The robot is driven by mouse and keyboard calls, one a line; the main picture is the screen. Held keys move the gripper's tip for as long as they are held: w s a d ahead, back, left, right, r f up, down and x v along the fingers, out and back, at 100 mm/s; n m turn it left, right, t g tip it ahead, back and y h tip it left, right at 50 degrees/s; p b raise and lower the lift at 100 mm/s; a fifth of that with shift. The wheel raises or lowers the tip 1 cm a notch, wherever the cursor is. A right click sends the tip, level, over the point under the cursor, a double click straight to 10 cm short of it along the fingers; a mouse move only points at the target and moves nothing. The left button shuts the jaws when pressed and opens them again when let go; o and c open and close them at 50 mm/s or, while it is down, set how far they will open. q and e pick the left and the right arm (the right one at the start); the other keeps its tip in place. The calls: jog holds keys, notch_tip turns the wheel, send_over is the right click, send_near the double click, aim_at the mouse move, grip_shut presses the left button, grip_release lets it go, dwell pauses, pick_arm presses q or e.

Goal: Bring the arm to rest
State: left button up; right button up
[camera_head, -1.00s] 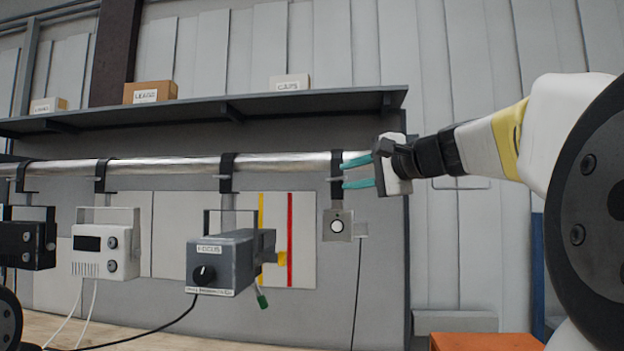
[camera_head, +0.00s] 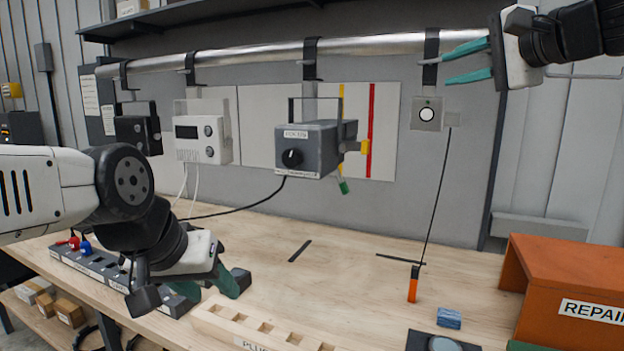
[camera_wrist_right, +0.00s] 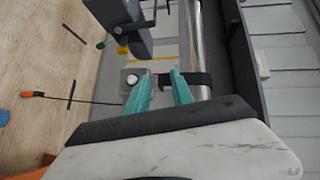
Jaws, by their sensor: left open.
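My right gripper (camera_head: 441,70) is open at the upper right in the head view. Its two teal fingers point left, close to a black strap (camera_head: 432,42) on the metal rail; I cannot tell whether they touch it. In the right wrist view, the fingers of the right gripper (camera_wrist_right: 160,76) are apart, with nothing clearly held between them. A small grey box with a round white button (camera_head: 426,114) hangs below that strap. My left gripper (camera_head: 212,290) is open and low over the bench at the lower left, its teal fingers pointing down and right.
A metal rail (camera_head: 380,46) carries a dark grey device with a knob (camera_head: 318,160), a white device (camera_head: 205,150) and a black one. On the bench (camera_head: 345,240) stand a slotted wooden block (camera_head: 225,322), an orange-handled tool (camera_head: 413,285) and an orange repair box (camera_head: 570,262). The bench middle is mostly clear.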

jog(key=s+a+f+n+g+h, duration=0.1)
jog(key=s+a+f+n+g, duration=0.2)
jog(key=f, duration=0.8)
jog(key=s+a+f+n+g+h, duration=0.1)
jog(key=s+a+f+n+g, duration=0.2)
jog(key=f, duration=0.8)
jog(key=s+a+f+n+g+h, duration=0.1)
jog(key=s+a+f+n+g, duration=0.2)
jog(key=f, duration=0.9)
jog(key=s+a+n, duration=0.3)
jog(key=a+n, duration=0.1)
jog(key=shift+s+a+h, duration=0.2)
jog(key=shift+h, duration=0.1)
